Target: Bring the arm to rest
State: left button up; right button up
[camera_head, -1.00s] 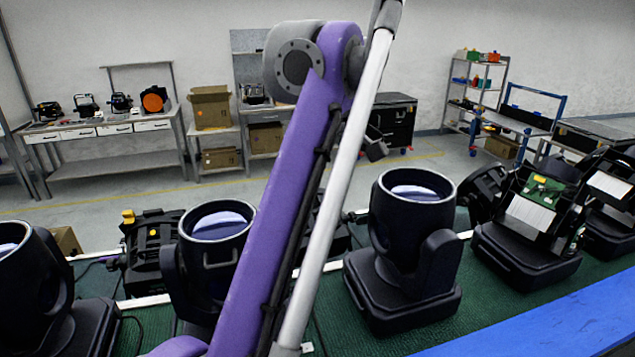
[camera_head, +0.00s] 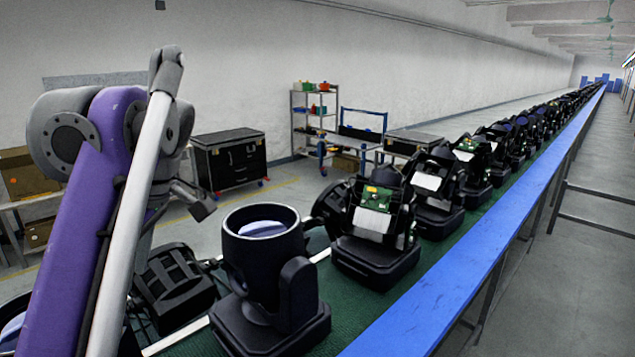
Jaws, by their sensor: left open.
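My left arm rises from the bottom left as a purple upper link (camera_head: 75,235) with a pale grey rod beside it, bent at a large grey elbow joint. My left gripper (camera_head: 203,206) shows only in small part, as a dark end piece just right of the arm, above the bench line. It is open, and I see nothing held in it. The arm hides most of the wrist and part of the bench behind it. My right gripper is not in view.
A black stage light (camera_head: 265,275) stands upright on the green bench mat just right of the arm. An opened light with a green board (camera_head: 375,225) and several more run down the line. A blue rail (camera_head: 460,290) edges the bench. A black case (camera_head: 230,160) stands behind.

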pick_arm(q)
jog(key=s+d+f+m+t+h, duration=0.1)
jog(key=d+f+m, duration=0.3)
jog(key=f, duration=0.8)
jog(key=s+d+f+m+t+h, duration=0.1)
jog(key=s+d+f+m+t, duration=0.2)
jog(key=f+m, duration=0.5)
jog(key=s+d+f+m+t+h, duration=0.2)
jog(key=s+d+f+m, duration=0.2)
jog(key=f, duration=1.2)
jog(key=shift+d+f+m+t, duration=0.2)
jog(key=shift+d+m, duration=0.15)
jog(key=shift+m, duration=0.4)
jog(key=shift+d+f+m+t, duration=0.1)
jog(key=shift+d+m+t, duration=0.2)
jog(key=shift+m, duration=0.45)
